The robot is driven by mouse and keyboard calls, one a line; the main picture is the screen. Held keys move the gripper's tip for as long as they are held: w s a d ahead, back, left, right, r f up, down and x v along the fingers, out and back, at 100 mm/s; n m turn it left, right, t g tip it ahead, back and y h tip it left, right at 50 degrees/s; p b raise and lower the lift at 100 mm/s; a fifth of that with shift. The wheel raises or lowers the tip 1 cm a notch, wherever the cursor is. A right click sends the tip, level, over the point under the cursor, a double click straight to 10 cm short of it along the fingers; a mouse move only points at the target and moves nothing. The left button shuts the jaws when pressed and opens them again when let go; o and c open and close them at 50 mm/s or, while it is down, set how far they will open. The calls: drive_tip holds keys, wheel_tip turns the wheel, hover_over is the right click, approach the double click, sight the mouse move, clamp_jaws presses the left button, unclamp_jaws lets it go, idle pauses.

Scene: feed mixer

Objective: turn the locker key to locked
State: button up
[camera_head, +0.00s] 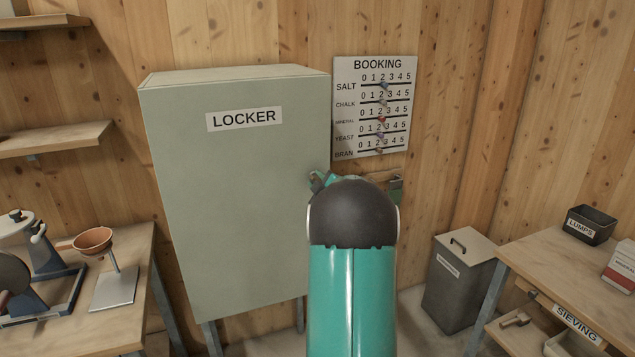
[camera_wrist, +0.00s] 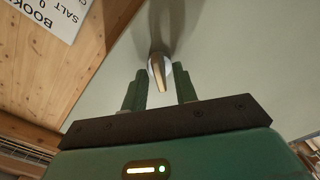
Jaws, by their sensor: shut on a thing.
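The locker (camera_head: 240,190) is a tall pale grey-green cabinet with its front closed and a "LOCKER" label (camera_head: 244,119) near the top. In the wrist view, the brass-coloured key (camera_wrist: 159,76) sits in a round silver lock on the locker's pale surface (camera_wrist: 225,50). The key is slightly tilted in that picture. My gripper (camera_wrist: 160,87) is shut on the key, with one green finger on each side of it. In the head view my own arm hides the key and most of my gripper.
A "BOOKING" board (camera_head: 372,108) with several sliders hangs on the wooden wall right of the locker. A lidded grey bin (camera_head: 458,285) and a sieving table (camera_head: 570,270) stand at right. A bench with a funnel stand (camera_head: 114,285) is at left.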

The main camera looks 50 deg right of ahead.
drive_tip(key=n, duration=0.6)
drive_tip(key=shift+f+n, duration=0.1)
drive_tip(key=shift+n, duration=0.2)
idle(0.4)
drive_tip(key=o, duration=0.9)
drive_tip(key=v, duration=1.4)
drive_tip(key=shift+w, duration=0.1)
